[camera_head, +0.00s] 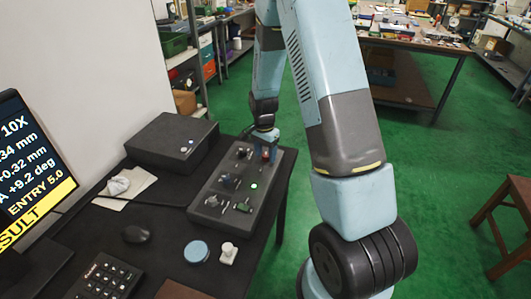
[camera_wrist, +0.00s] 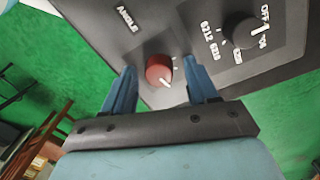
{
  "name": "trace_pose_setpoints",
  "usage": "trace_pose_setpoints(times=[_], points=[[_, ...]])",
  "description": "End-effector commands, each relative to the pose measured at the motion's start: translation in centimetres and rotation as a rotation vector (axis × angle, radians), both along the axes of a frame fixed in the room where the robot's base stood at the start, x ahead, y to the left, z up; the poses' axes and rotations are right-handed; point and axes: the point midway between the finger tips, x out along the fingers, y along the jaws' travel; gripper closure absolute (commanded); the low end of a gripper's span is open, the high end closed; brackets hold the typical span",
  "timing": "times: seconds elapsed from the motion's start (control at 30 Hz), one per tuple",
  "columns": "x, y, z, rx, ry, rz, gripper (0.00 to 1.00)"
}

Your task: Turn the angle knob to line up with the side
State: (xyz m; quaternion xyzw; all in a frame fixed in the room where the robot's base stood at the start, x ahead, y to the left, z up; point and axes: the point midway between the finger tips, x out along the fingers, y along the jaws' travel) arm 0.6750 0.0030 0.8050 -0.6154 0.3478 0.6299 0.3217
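The red angle knob (camera_wrist: 157,69) sits on the dark control panel (camera_wrist: 90,12), with the word ANGLE printed near it. Its white pointer line points to the lower right in the wrist view, and small white ticks lie to its right. My gripper (camera_wrist: 161,82) is open, with one blue finger on each side of the knob and a visible gap on both sides. In the head view my gripper (camera_head: 267,141) points down over the control box (camera_head: 215,190), and the red knob is mostly hidden below it. The screen (camera_head: 35,165) at left reads "A +9.2 deg" and "ENTRY 5.0".
A black knob (camera_wrist: 241,31) with OFF and number marks is beside the red one. The box also carries several other controls and a lit green light (camera_head: 254,186). A dark box (camera_head: 170,140), mouse (camera_head: 136,234), keypad (camera_head: 103,276) and blue round lid (camera_head: 196,251) are on the table.

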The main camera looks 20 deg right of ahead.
Motion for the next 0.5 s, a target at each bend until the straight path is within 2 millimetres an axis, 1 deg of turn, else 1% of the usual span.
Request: trace_pose_setpoints(times=[0.03,0.07,0.5], points=[[0.01,-0.01,0.01,0.0,0.0,0.0,0.46],[0.01,-0.01,0.02,0.0,0.0,0.0,0.48],[0.04,0.01,0.04,0.001,-0.001,0.0,0.91]])
